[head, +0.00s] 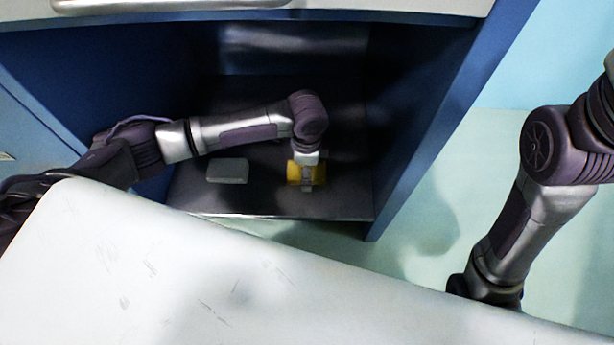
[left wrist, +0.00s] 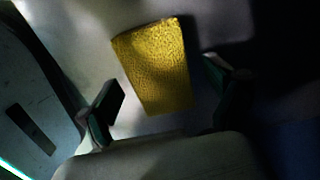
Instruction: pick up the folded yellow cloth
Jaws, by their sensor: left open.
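The folded yellow cloth (head: 319,174) lies on the dark shelf floor inside the blue cabinet. In the left wrist view the cloth (left wrist: 156,65) is a textured yellow rectangle, slightly turned. My left gripper (head: 306,186) is above the cloth and hides part of it in the head view. In the left wrist view my left gripper (left wrist: 170,92) is open, one finger on each side of the cloth's near end. I cannot tell how high the fingertips are above the shelf. My right arm shows at the right of the head view, but its gripper is out of view.
A grey block (head: 228,171) lies on the shelf (head: 262,203) left of the cloth. The blue cabinet side wall (head: 425,130) stands to the right. A white surface (head: 190,265) fills the foreground. Pale floor is clear at right.

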